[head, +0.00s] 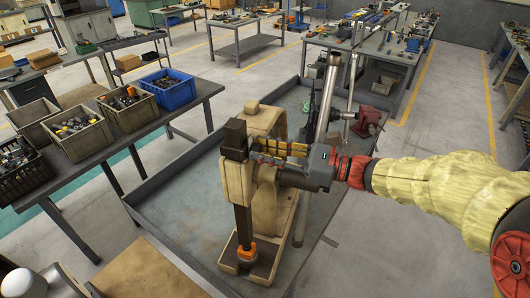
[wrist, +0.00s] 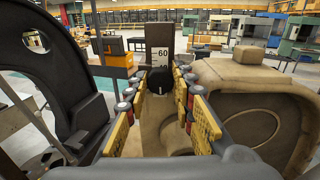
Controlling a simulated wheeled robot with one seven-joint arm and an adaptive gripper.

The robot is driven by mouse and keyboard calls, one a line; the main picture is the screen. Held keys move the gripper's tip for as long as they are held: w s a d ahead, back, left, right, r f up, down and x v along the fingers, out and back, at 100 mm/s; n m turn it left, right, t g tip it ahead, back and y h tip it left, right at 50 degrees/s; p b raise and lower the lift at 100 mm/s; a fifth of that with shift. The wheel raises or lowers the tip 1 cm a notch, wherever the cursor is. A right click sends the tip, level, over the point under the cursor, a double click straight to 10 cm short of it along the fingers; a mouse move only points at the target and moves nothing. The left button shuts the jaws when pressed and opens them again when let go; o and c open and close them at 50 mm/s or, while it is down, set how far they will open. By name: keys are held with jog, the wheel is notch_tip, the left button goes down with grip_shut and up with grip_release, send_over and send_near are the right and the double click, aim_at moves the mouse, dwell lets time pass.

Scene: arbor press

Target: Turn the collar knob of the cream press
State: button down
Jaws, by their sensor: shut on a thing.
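The cream press (head: 268,208) stands on a large grey tray-like bench, with a dark upright ram (head: 243,215) and an orange ring at its foot. My gripper (head: 262,150) reaches in from the right at the upper part of the press; its fingers are partly hidden there. In the wrist view, the dark round collar knob (wrist: 160,79) with a white mark sits between the fingertips of my gripper (wrist: 160,92). The fingers are closed on it from both sides. A white scale marked 60 (wrist: 161,54) shows above the knob. The cream body also fills the right of the wrist view (wrist: 255,85).
A table at left holds a blue bin (head: 168,90) and several beige bins (head: 78,134).

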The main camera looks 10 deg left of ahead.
jog(key=n+b, duration=0.6)
jog(key=b, duration=0.3)
jog(key=n+b, duration=0.6)
jog(key=b, duration=0.4)
jog(key=n+b, duration=0.6)
jog(key=b, duration=0.4)
jog(key=shift+s+f, duration=0.15)
jog(key=shift+f, duration=0.1)
jog(key=shift+r+n, duration=0.1)
jog(key=shift+n, duration=0.2)
jog(key=c, duration=1.5)
grip_release()
jog(key=shift+d, duration=0.1)
